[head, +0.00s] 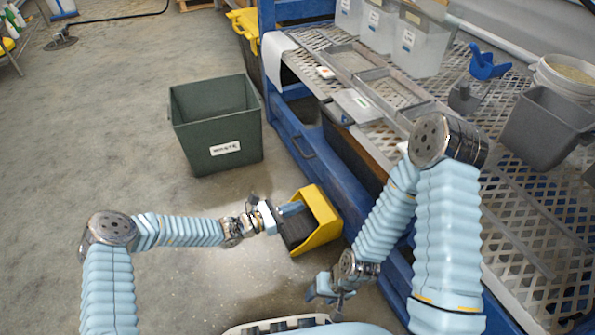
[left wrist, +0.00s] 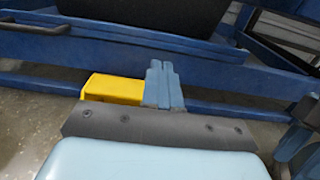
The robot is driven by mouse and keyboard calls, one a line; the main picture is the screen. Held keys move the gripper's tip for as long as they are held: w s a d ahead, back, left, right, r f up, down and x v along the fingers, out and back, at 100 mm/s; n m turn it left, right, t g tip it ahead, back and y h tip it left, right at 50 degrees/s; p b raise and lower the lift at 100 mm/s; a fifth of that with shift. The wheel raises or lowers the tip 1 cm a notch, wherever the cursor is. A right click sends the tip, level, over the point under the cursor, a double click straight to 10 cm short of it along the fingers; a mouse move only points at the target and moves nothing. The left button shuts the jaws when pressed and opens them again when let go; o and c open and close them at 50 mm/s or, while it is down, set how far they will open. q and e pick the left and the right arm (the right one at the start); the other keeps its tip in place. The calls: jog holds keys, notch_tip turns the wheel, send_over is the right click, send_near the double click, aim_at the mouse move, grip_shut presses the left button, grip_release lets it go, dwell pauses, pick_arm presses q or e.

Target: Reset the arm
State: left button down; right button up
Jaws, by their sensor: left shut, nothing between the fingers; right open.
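My left arm reaches in from the left, and my left gripper (head: 293,208) is shut and empty.
A blue bench frame (head: 310,150) with a perforated metal top (head: 545,225) fills the right side. On it are clear bins (head: 418,45), a grey tub (head: 545,128), a white bucket (head: 568,75) and a blue-handled scoop (head: 465,97). A green waste bin (head: 215,125) stands on open floor.

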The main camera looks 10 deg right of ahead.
pick_arm(q)
jog(key=s+a+f+m+g+y, duration=0.2)
jog(key=s+f+m+g+y, duration=0.15)
jog(key=s, duration=0.35)
jog(key=s+a+f+m+g+y, duration=0.2)
jog(key=s+f+m+g, duration=0.15)
jog(key=s, duration=0.35)
jog(key=s+a+f+m+y, duration=0.4)
jog(key=s+a+m+y, duration=0.15)
jog(key=a, duration=0.25)
jog(key=s+a+r+m+t+y, duration=0.3)
jog(key=s+a+m, duration=0.3)
jog(key=a, duration=0.4)
notch_tip(320, 180, up, 13)
jog(key=d+p, duration=0.1)
jog(key=p, duration=1.2)
jog(key=shift+w+d+m+h+p, duration=0.2)
jog(key=shift+w+m+h+p, duration=0.15)
jog(key=shift+w+m+h, duration=0.1)
